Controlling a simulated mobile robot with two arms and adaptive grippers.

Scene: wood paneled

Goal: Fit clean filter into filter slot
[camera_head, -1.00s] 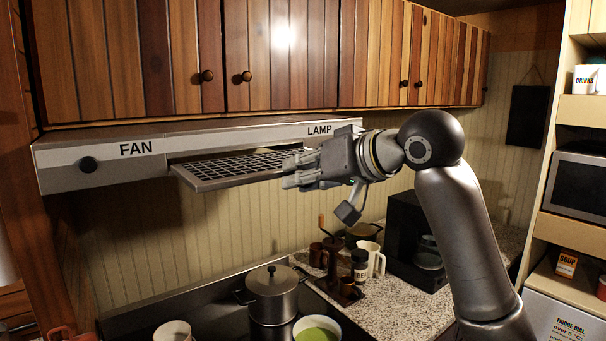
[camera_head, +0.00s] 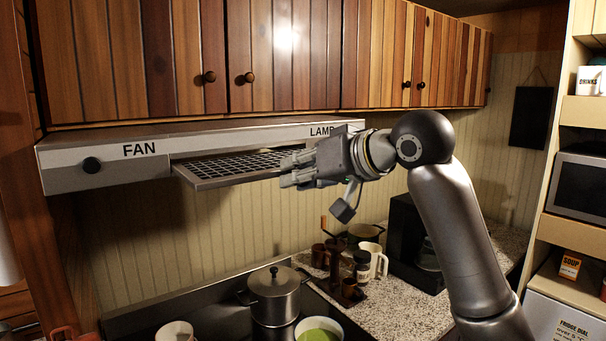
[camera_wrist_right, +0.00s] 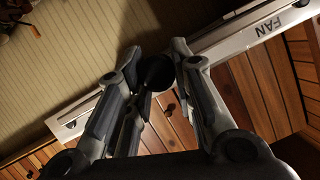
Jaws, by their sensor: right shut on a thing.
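The clean filter (camera_head: 225,172) is a flat grey mesh panel in a metal frame. It sits nearly level at the opening of the range hood (camera_head: 75,175), between the FAN and LAMP labels. Its front edge sticks out below the hood face, and its rear part is hidden in the filter slot. My right gripper (camera_head: 288,172) is shut on the filter's right end, coming from the right. In the right wrist view, my gripper's fingers (camera_wrist_right: 155,88) show with the hood (camera_wrist_right: 240,40) behind; I cannot make out the filter clearly there. My left gripper is not in view.
Wooden cabinets (camera_head: 285,60) hang just above the hood. Below are a lidded pot (camera_head: 274,298), a green-filled bowl (camera_head: 319,331), a grinder (camera_head: 335,265), a white mug (camera_head: 373,262) and a black coffee machine (camera_head: 408,240). The air between hood and stove is free.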

